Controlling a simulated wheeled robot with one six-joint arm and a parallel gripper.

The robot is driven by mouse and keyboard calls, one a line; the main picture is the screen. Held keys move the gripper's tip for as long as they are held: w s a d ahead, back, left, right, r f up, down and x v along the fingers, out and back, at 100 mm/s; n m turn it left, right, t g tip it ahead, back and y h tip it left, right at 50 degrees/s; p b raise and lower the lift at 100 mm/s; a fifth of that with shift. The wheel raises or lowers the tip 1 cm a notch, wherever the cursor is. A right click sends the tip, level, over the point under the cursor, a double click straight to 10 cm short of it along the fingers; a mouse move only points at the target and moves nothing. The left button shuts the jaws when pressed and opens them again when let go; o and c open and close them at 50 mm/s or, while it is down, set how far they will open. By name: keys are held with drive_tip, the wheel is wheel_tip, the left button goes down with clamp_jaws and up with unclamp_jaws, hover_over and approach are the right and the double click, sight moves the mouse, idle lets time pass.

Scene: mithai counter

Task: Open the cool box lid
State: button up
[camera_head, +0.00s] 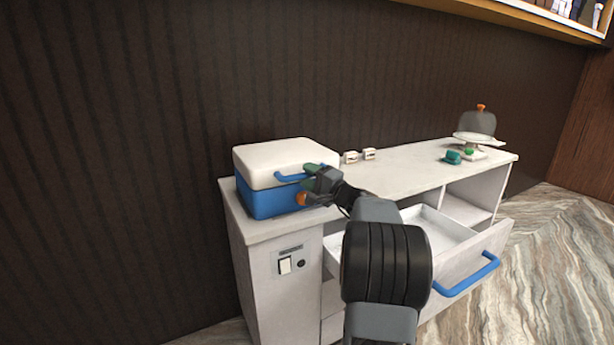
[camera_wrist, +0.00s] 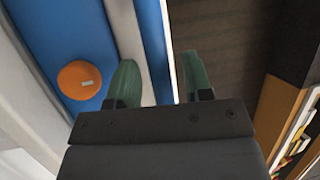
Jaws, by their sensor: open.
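The cool box stands on the left end of the counter, with a blue body (camera_head: 262,203) and a white lid (camera_head: 272,158). The lid lies shut on the body. A blue bar handle (camera_head: 291,176) runs along the lid's front. An orange round latch (camera_wrist: 79,80) shows on the blue front in the wrist view. My gripper (camera_head: 310,172) is at the handle's right end, its green fingers apart. In the wrist view my gripper (camera_wrist: 160,82) has a blue strip (camera_wrist: 153,45), probably the handle, between its fingers. I cannot tell whether they touch it.
An open drawer (camera_head: 455,262) with a blue handle juts out below the counter (camera_head: 410,160), under my arm. Two small white items (camera_head: 359,156) stand behind my gripper.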

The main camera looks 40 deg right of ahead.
drive_tip(key=shift+w+a, duration=0.15)
drive_tip(key=shift+w, duration=0.2)
clamp_jaws()
idle(0.3)
